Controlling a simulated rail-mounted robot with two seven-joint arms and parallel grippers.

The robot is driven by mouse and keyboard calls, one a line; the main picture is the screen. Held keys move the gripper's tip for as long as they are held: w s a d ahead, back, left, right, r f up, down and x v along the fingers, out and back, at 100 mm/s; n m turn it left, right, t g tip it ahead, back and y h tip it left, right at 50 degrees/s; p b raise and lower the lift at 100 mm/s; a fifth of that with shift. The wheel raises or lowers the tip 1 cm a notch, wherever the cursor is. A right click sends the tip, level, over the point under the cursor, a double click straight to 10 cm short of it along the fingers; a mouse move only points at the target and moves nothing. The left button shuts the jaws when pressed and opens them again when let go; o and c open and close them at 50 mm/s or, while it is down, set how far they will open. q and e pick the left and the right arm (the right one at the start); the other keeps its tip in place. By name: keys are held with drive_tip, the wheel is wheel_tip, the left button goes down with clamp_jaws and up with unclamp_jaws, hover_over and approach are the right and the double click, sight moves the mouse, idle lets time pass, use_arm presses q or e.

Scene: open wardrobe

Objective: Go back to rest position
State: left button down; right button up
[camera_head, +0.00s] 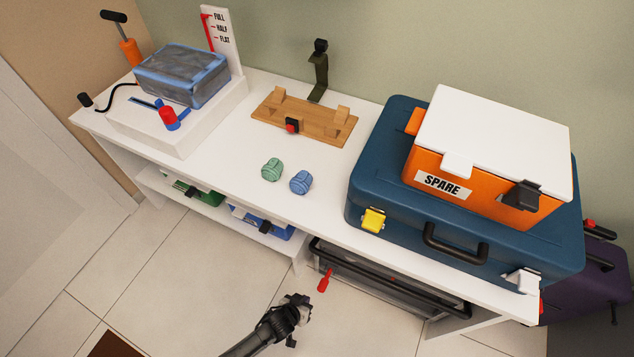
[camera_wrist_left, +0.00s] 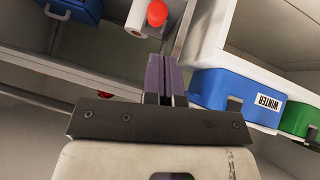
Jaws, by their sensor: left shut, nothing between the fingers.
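My left gripper (camera_head: 298,305) shows at the bottom middle of the head view, over the tiled floor in front of the white bench, with its arm coming from the bottom edge. It appears clear of the bench. In the left wrist view its fingers (camera_wrist_left: 166,80) are together with nothing between them. My right gripper is in neither view.
The white bench (camera_head: 230,150) carries a blue suitcase (camera_head: 390,200) with an orange box (camera_head: 490,205), a wooden stand (camera_head: 325,127) and a grey-blue packed bundle (camera_head: 182,76). A red handle-like piece (camera_head: 325,280) is near my gripper. Open floor (camera_head: 170,290) lies left.

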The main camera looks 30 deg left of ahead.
use_arm(q)
wheel_tip(320, 180, up, 25)
drive_tip(key=s+a+m+g+y+p, duration=0.2)
drive_tip(key=a+m+g+p, duration=0.1)
drive_tip(key=m+g, duration=0.1)
drive_tip(key=s+a+r+t+p, duration=0.1)
drive_tip(key=s+r+p, duration=0.2)
drive_tip(key=r, duration=0.4)
drive_tip(key=s+a+r+p, duration=0.1)
drive_tip(key=s+r+p, duration=0.2)
drive_tip(key=r, duration=0.4)
drive_tip(key=s+a+r+g+p, duration=0.1)
drive_tip(key=s+r+g+p, duration=0.1)
drive_tip(key=s+r+p, duration=0.35)
drive_tip(key=w+r+p+v, duration=0.1)
drive_tip(key=w+p+v, duration=0.2)
drive_tip(key=p+v, duration=1.4)
drive_tip(key=w+a+r+p+v, duration=0.1)
drive_tip(key=w+p+v, duration=0.3)
drive_tip(key=p+v, duration=1.3)
drive_tip(key=p, duration=0.3)
drive_tip(key=shift+w+r+n+h+p, duration=0.2)
drive_tip(key=shift+r+n+h+p, duration=0.1)
drive_tip(key=shift+n+p, duration=0.1)
